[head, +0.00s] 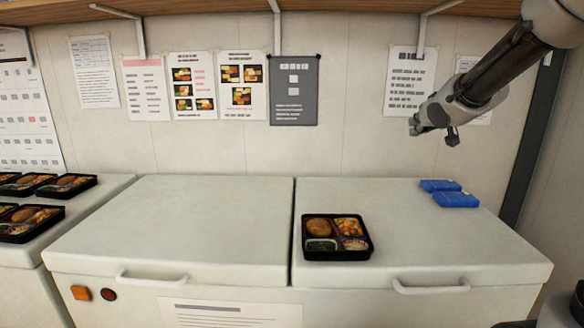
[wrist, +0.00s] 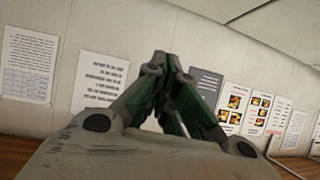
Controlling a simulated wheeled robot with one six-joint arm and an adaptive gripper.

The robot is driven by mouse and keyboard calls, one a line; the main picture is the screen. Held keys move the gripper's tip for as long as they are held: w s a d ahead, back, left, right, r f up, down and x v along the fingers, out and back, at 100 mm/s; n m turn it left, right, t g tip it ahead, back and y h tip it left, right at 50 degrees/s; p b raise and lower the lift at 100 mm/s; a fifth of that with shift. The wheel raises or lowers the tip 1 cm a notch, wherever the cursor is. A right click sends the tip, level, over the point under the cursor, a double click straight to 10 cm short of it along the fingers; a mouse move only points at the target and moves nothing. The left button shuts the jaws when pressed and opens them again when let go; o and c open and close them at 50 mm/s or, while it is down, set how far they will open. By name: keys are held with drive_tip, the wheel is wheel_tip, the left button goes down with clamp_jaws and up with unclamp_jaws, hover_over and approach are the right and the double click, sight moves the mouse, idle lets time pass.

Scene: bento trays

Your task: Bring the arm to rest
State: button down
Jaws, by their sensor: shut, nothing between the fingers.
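My gripper (head: 430,124) is raised at the upper right of the head view, above the freezer's right lid and in front of the back wall. Its fingers (wrist: 168,72) meet in the wrist view, shut with nothing between them. A black bento tray (head: 337,255) with several filled compartments lies on the right lid, well below and left of my gripper. My gripper touches nothing.
Two blue packs (head: 456,199) lie at the back right of the white chest freezer (head: 180,225). Several filled bento trays (head: 66,186) sit on a counter at the left. Paper notices (head: 193,85) hang on the wall. A wooden shelf (head: 230,5) runs overhead. The left lid is clear.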

drive_tip(key=s+f+g, duration=0.2)
drive_tip(key=s, duration=1)
drive_tip(key=s+d+f+g, duration=0.1)
drive_tip(key=s+f+g, duration=0.2)
drive_tip(key=s, duration=0.9)
drive_tip(key=s+d+f+g, duration=0.1)
drive_tip(key=s+f+g, duration=0.2)
drive_tip(key=s, duration=0.9)
drive_tip(key=shift+f+h, duration=0.25)
drive_tip(key=shift+h, duration=0.15)
